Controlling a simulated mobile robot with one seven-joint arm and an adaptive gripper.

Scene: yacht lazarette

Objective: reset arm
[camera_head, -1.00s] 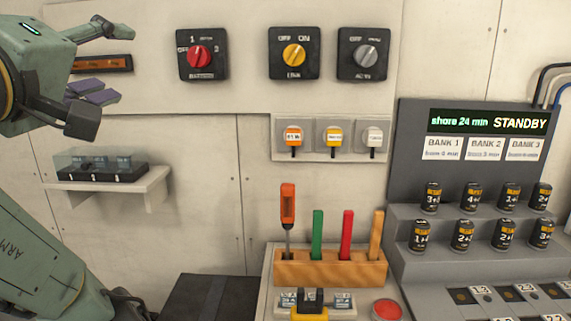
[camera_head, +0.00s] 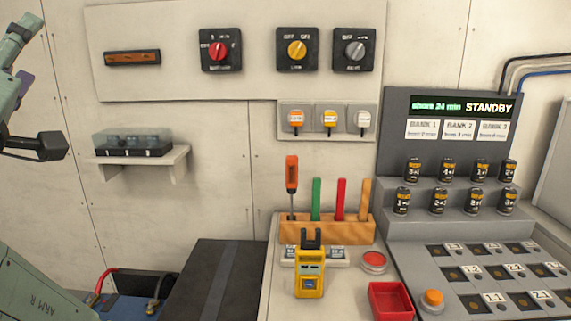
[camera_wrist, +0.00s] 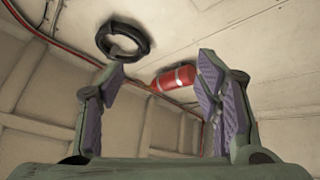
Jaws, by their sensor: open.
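In the wrist view my gripper (camera_wrist: 155,95) is open, with its two purple-padded fingers wide apart and nothing between them. It points up toward the ceiling and upper walls. Behind the fingers are a red cylinder (camera_wrist: 173,79) with a pale band and a black ring (camera_wrist: 122,40), both apart from the gripper. In the head view parts of my green arm show at the left edge, clear of the wall shelf (camera_head: 140,162). Only a little of the gripper end shows there.
A bench holds a yellow meter (camera_head: 309,275), a wooden rack (camera_head: 327,231) with tools, a red tray (camera_head: 391,301) and a red button (camera_head: 373,262). A grey console (camera_head: 445,230) with several black cylinders stands at right. Three rotary switches are on the wall panel (camera_head: 150,25).

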